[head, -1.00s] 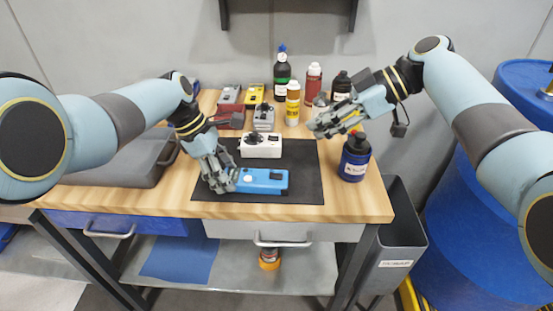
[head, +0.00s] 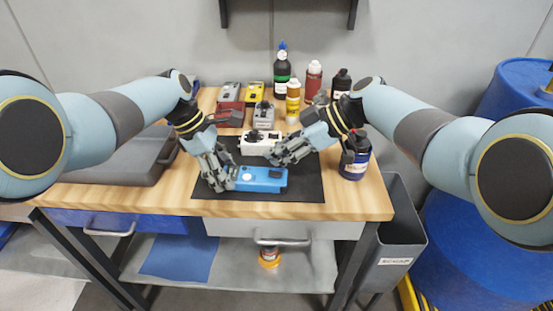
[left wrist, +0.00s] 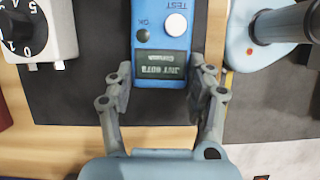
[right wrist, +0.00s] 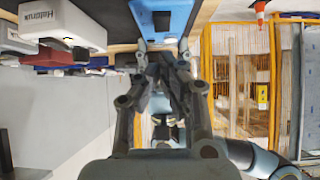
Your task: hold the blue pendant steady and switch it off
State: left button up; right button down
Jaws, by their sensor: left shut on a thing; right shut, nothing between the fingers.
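The blue pendant (head: 265,180) lies on a dark mat (head: 300,185) near the front of the table. In the left wrist view the blue pendant (left wrist: 172,52) shows a round white knob, a small dark round spot marked OK, and a dark label. My left gripper (head: 230,181) is shut on the pendant's left end, with its fingers (left wrist: 162,82) on either side of it. My right gripper (head: 274,160) is shut and empty, just above and behind the pendant's right part. In the right wrist view the pendant (right wrist: 172,12) is beyond the fingertips (right wrist: 160,58).
A white box (head: 252,144) stands on the mat behind the pendant, close to my right gripper. Several bottles and small devices stand further back. A dark blue bottle (head: 355,160) stands on the right and a grey case (head: 125,160) on the left. The mat's front right is clear.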

aim_at(270, 172)
jog(key=shift+a+f, duration=0.1)
jog(key=shift+f, duration=0.95)
jog(key=shift+f, duration=0.1)
jog(key=shift+a+f+h, duration=0.15)
jog(key=shift+a+h, duration=0.05)
jog(key=shift+h, duration=0.1)
jog(key=shift+d, duration=0.2)
jog(key=shift+s+d+f, duration=0.15)
jog(key=shift+d, duration=0.65)
